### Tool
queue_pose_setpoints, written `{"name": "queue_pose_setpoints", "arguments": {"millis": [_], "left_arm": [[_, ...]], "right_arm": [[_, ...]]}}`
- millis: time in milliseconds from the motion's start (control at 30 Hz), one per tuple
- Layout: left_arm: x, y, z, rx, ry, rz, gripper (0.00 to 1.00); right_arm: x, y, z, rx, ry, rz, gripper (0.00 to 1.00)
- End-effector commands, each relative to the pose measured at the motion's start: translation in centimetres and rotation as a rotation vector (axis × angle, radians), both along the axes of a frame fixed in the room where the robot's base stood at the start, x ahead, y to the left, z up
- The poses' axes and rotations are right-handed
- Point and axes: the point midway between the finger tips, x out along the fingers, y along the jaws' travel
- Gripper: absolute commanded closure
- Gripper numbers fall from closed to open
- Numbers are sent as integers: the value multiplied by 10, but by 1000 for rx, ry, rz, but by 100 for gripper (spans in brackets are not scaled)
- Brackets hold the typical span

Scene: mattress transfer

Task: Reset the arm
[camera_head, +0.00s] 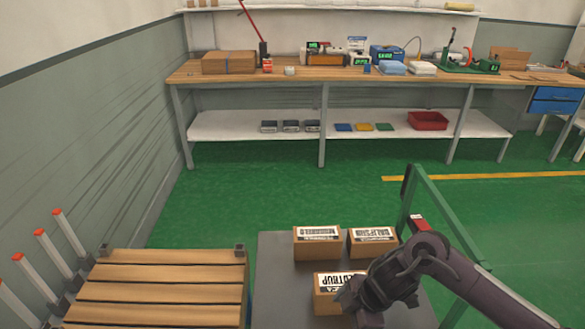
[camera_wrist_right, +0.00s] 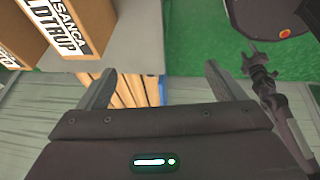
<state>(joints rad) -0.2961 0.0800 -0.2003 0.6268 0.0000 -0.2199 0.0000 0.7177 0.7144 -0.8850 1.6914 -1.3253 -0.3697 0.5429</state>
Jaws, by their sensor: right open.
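My right gripper (camera_wrist_right: 158,86) is open, its two fingers spread wide with nothing between them. In the head view my right arm comes in from the right, and its wrist is above the front cardboard box (camera_head: 327,293), hiding part of it. The fingertips are hard to make out there. In the wrist view a labelled box (camera_wrist_right: 75,25) is at upper left, clear of the fingers. My left arm is absent from the head view. A small dark jointed part at right in the wrist view may be my left gripper; its jaws are unclear.
Two more boxes, left (camera_head: 317,244) and right (camera_head: 372,241), stand on the grey cart top (camera_head: 275,270). The cart has a green handle frame (camera_head: 440,200). A wooden slatted pallet (camera_head: 165,285) lies left of it. Green floor is clear towards the workbench (camera_head: 180,75).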

Motion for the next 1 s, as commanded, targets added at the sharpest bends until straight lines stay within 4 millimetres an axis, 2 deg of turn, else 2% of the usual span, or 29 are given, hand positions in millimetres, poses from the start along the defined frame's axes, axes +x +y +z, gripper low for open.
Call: {"name": "queue_pose_setpoints", "arguments": {"millis": [267,400,500,567,700,800,1000], "left_arm": [[-4,1,-1,1,6,1,56],[-9,1,-1,2,14,1,56],[-9,1,-1,2,14,1,56],[-9,1,-1,2,14,1,56],[-9,1,-1,2,14,1,56],[-9,1,-1,2,14,1,56],[-7,1,-1,1,11,1,56]], "right_arm": [[-6,67,6,126,-149,-49,11],[-9,98,21,208,-236,-158,11],[-11,109,40,264,-289,-315,11],[-12,103,51,282,-302,-440,11],[-24,62,61,260,-265,-758,11],[-40,29,59,220,-207,-937,11],[-78,-22,50,132,-81,-1183,11]]}}
